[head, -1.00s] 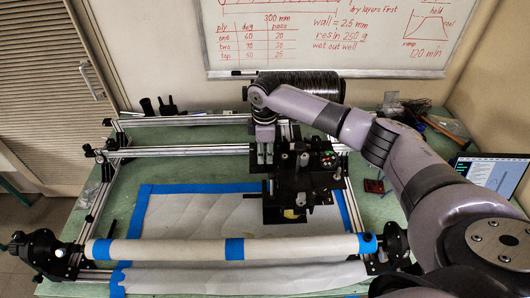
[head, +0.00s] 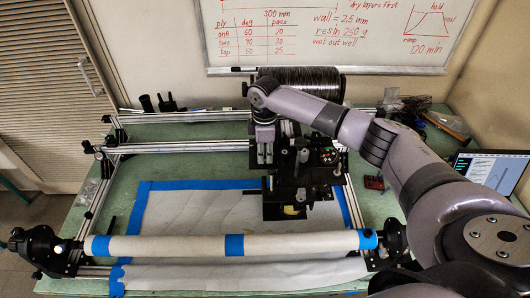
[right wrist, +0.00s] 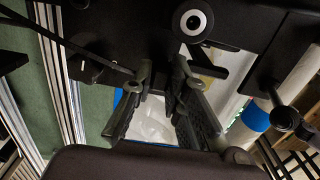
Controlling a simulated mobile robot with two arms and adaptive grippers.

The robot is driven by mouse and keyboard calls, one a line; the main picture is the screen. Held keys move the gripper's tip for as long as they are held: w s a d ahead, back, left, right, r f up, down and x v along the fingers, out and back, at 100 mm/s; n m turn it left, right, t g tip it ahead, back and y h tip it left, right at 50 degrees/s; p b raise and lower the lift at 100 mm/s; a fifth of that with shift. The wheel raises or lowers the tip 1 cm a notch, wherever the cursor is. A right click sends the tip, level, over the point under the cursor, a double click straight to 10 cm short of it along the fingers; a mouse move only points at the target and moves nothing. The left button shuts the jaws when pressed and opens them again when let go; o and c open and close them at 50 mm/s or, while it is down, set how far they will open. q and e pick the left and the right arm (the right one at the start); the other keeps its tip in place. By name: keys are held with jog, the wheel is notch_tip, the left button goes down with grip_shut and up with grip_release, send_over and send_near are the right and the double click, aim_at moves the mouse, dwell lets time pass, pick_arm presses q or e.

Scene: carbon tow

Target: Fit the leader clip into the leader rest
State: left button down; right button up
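My right gripper (head: 265,154) points down at the left side of the black winding carriage (head: 303,178). In the right wrist view its two dark fingers (right wrist: 162,68) stand apart, with pale sheet showing between them and nothing clearly held. A thin black strand (right wrist: 70,45) runs from the upper left to near the left fingertip; whether it touches is unclear. I cannot make out the leader clip or the leader rest for certain among the dark carriage parts. My left gripper is not in view.
A pale mandrel with blue bands (head: 190,246) lies across the front between two black end supports. Aluminium rails (head: 190,149) cross behind it. A black tow spool (head: 305,82) stands at the back. A laptop (head: 488,172) is at the right.

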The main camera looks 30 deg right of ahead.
aim_at(265, 154)
jog(key=o, duration=0.5)
jog(key=shift+f, duration=0.1)
notch_tip(265, 154, up, 12)
jog(key=shift+r, duration=0.1)
dwell(0.4)
dwell(0.5)
